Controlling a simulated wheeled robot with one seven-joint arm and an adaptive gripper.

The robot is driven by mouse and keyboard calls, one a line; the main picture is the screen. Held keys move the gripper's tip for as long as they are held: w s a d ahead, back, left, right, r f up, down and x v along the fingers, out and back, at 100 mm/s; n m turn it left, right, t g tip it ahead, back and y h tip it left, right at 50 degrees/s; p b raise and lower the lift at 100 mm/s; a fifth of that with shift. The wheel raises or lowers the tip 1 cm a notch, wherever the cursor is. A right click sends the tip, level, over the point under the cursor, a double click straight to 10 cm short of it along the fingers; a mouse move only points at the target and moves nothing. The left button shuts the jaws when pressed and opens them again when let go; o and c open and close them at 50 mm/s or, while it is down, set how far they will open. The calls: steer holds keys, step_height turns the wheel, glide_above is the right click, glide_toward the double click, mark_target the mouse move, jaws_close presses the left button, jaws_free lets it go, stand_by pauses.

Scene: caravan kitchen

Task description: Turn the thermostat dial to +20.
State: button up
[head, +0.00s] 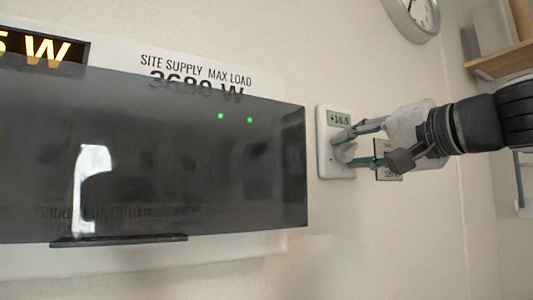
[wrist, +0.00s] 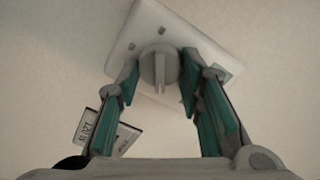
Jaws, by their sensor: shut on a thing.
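The thermostat (head: 322,150) is a white wall unit right of the dark panel in the head view. Its small display (head: 339,118) reads +16.5. In the wrist view the thermostat plate (wrist: 195,40) lies tilted across the top, with its round dial (wrist: 159,66) and raised ridge at the lower middle. My gripper (head: 345,150) reaches in from the right, its fingertips at the dial. In the wrist view my gripper (wrist: 158,82) has one finger on each side of the dial, shut on it. The head view partly hides the dial behind the fingers.
A dark glossy panel (head: 200,150) with two green lights stands close left of the thermostat. A small label plate (head: 388,172) is on the wall behind my gripper. A round clock (head: 413,15) and a wooden shelf (head: 500,60) are at the upper right.

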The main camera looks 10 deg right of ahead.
steer(key=m+p, duration=0.1)
steer(key=m, duration=0.5)
steer(key=shift+f+m, duration=0.1)
steer(key=shift+m, duration=0.2)
steer(key=m+p, duration=0.1)
steer(key=m, duration=0.4)
steer(key=shift+f+p, duration=0.1)
steer(key=shift+p, duration=0.2)
steer(key=shift+m, duration=0.4)
steer(key=o, duration=1.1)
steer(key=shift+o, duration=0.2)
steer(key=v, duration=1.2)
steer(key=shift+f, duration=0.1)
